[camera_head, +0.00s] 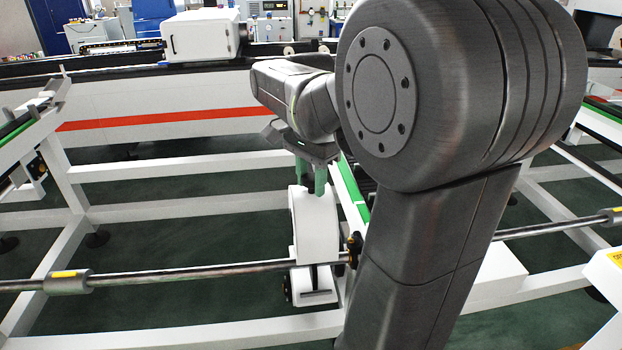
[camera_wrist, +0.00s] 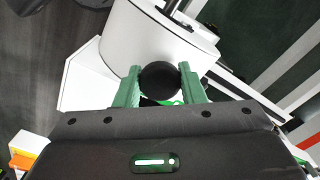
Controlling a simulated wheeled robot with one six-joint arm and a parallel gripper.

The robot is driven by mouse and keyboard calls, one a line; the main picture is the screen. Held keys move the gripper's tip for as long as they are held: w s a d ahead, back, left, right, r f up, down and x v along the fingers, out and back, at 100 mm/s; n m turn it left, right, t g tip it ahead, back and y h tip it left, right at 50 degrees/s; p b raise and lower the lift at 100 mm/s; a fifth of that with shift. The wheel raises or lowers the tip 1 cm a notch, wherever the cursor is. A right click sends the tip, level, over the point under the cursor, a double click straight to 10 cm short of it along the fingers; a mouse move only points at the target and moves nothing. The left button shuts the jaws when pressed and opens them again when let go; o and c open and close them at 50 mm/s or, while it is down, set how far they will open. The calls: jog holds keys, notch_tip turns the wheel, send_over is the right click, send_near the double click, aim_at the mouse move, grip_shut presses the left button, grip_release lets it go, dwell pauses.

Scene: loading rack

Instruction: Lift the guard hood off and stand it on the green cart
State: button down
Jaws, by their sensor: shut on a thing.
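The guard hood (camera_head: 315,228) is a white curved cover in the middle of the head view, at the long steel shaft (camera_head: 200,274). It also shows in the wrist view (camera_wrist: 130,40), with a round black knob (camera_wrist: 160,78) on it. My gripper (camera_head: 309,188) is above the hood, its green fingers pointing down. In the wrist view my gripper (camera_wrist: 160,72) is shut with one finger on each side of the knob. The hood looks upright; I cannot tell whether it is clear of the shaft. I cannot make out a green cart in either view.
White frame beams (camera_head: 180,165) surround the shaft over a dark green floor. A green strip (camera_head: 352,190) runs just right of the hood. My arm covers much of the right side of the head view. A long white bench with an orange stripe (camera_head: 160,118) stands behind.

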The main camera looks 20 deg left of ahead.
notch_tip(320, 180, up, 11)
jog(key=p, duration=0.9)
jog(key=shift+p, duration=0.4)
dwell(0.5)
jog(key=shift+d+f, duration=0.1)
